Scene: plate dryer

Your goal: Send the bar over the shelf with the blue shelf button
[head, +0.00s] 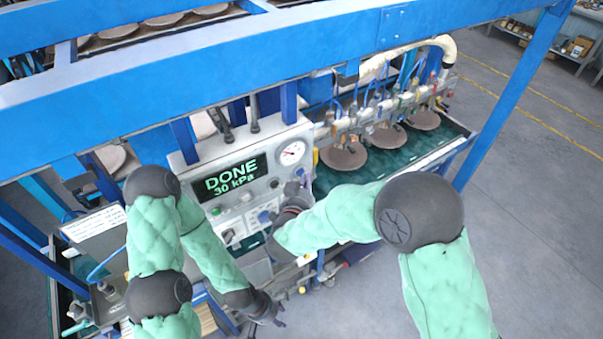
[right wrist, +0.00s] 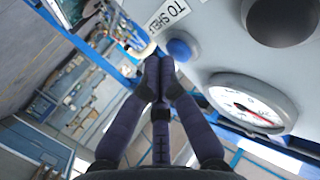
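The control box (head: 240,165) has a display reading DONE, 30 kPa, and a round gauge (head: 292,153). In the right wrist view the blue button (right wrist: 180,49) sits beside a label partly reading TO SHEL. My right gripper (right wrist: 158,72) is shut and empty, its fingertips just beside the button in the picture; I cannot tell whether they touch. The pale bar (head: 349,121) carries brown discs over a dark green basin. My left gripper (head: 268,312) hangs low, its opening unclear.
A blue frame beam (head: 300,45) crosses above the box, and a blue post (head: 515,90) stands at right. A dark round knob (right wrist: 284,17) is near the gauge in the right wrist view. Several more discs lie at upper left.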

